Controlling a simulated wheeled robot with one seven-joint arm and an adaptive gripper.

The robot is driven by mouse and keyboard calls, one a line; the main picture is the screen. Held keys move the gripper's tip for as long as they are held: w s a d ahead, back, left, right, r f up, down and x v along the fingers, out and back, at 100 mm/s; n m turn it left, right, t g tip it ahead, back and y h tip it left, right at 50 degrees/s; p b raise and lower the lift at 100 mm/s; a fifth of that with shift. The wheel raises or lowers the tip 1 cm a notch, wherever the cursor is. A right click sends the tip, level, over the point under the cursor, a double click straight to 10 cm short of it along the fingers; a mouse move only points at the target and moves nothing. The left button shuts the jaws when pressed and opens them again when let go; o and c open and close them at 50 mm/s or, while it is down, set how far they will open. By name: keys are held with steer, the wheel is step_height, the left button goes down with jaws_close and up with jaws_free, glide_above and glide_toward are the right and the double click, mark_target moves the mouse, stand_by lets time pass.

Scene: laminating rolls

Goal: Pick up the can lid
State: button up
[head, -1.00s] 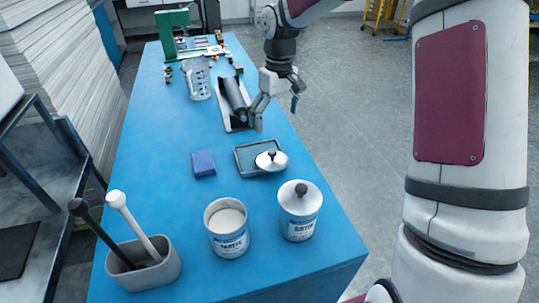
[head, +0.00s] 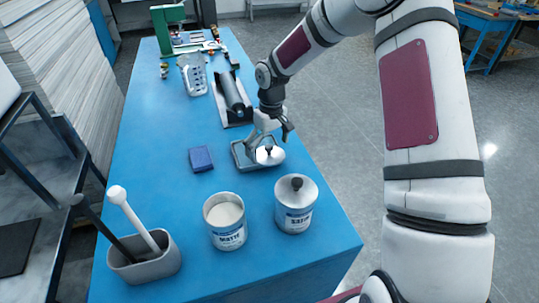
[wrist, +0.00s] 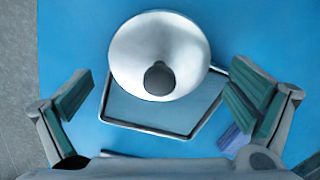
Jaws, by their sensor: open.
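The can lid (head: 277,158) is a round silver disc with a dark knob, lying on a shallow grey tray (head: 240,161). In the wrist view the lid (wrist: 190,45) sits at upper middle, overlapping the far part of the tray (wrist: 130,112), with its knob facing the camera. My gripper (head: 270,140) is open just above the lid. The lid's edge is partly hidden by the gripper in the head view.
An open white can (head: 228,238) and a lidded can (head: 294,214) stand near the front. A blue block (head: 201,159) lies left of the tray. A grey holder (head: 150,268) with two tools is at front left. A dark roller (head: 232,92) lies behind.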

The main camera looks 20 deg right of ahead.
steer(key=shift+f, duration=0.8)
steer(key=shift+c, duration=0.6)
steer(key=c, duration=0.8)
steer(key=shift+o, duration=0.2)
